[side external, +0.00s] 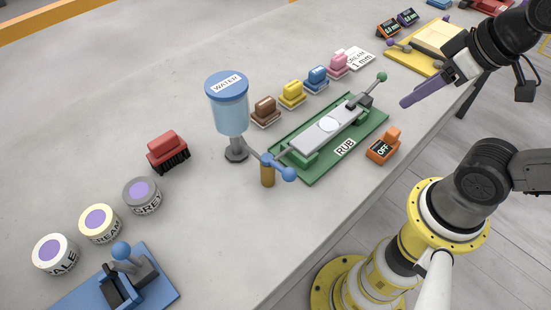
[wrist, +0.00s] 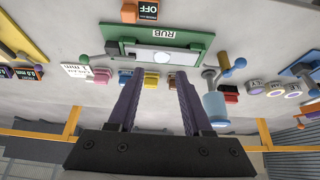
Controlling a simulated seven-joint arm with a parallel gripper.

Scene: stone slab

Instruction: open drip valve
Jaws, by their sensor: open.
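The water reservoir (side external: 231,108), a clear blue cylinder with a blue lid marked WATER, stands upright on a dark grey base. A grey arm runs from it to the drip valve (side external: 268,160), which has a blue lever ending in a blue ball (side external: 289,174) above a brown post. The reservoir also shows in the wrist view (wrist: 215,107), with the blue valve ball (wrist: 240,62) near it. My gripper (side external: 404,103) is at the right of the side view, raised and well apart from the valve. In the wrist view its two purple fingers (wrist: 156,76) are spread with nothing between them.
A green RUB tray (side external: 313,177) holding a grey plate lies right of the valve. An orange OFF switch (side external: 383,147) is near the slab's edge. Several coloured blocks (side external: 292,95) line the back. A red brush (side external: 168,151) and labelled jars (side external: 142,196) stand left.

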